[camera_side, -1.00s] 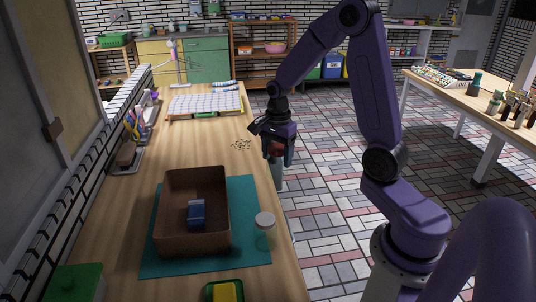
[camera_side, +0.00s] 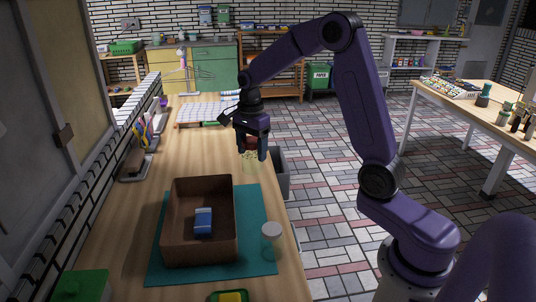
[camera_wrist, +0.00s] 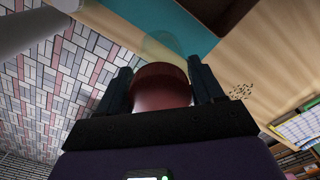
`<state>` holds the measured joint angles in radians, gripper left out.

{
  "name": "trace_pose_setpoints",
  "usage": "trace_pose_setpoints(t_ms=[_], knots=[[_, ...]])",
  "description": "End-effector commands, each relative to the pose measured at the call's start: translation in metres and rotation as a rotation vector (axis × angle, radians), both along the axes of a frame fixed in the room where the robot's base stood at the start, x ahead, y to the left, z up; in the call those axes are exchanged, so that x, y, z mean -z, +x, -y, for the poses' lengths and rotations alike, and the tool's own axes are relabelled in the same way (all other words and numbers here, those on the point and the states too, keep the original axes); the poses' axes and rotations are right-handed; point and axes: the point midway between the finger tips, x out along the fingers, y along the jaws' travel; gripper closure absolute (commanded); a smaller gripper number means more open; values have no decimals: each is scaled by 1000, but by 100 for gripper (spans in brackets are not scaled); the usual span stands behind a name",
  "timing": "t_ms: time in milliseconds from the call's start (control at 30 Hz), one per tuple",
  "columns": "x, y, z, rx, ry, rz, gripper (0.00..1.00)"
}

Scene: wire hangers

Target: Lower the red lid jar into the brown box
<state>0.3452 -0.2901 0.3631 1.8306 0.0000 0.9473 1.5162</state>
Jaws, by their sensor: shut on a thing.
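My gripper (camera_side: 252,153) is shut on the red lid jar (camera_side: 252,142) and holds it in the air above the right edge of the table, beyond the box. The red lid (camera_wrist: 160,84) fills the space between my fingers in the wrist view; the clear jar body is faint past it. The brown box (camera_side: 168,225) is open-topped and stands on a teal mat (camera_side: 255,205), nearer the side camera than my gripper. A blue block (camera_side: 203,221) lies inside it. Part of the box (camera_wrist: 212,12) shows at the top of the wrist view.
A clear jar with a white lid (camera_side: 271,238) stands on the mat, right of the box. A grey bin (camera_side: 281,172) stands off the table's right edge. Wall-side items line the left.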

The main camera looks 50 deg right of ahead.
Motion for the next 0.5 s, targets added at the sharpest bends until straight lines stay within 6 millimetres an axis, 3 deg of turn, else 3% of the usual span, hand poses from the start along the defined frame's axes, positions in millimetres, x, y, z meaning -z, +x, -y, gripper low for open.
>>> trace_pose_setpoints(t_ms=[500], knots=[[4,81,-38,-2,0,-1,69]])
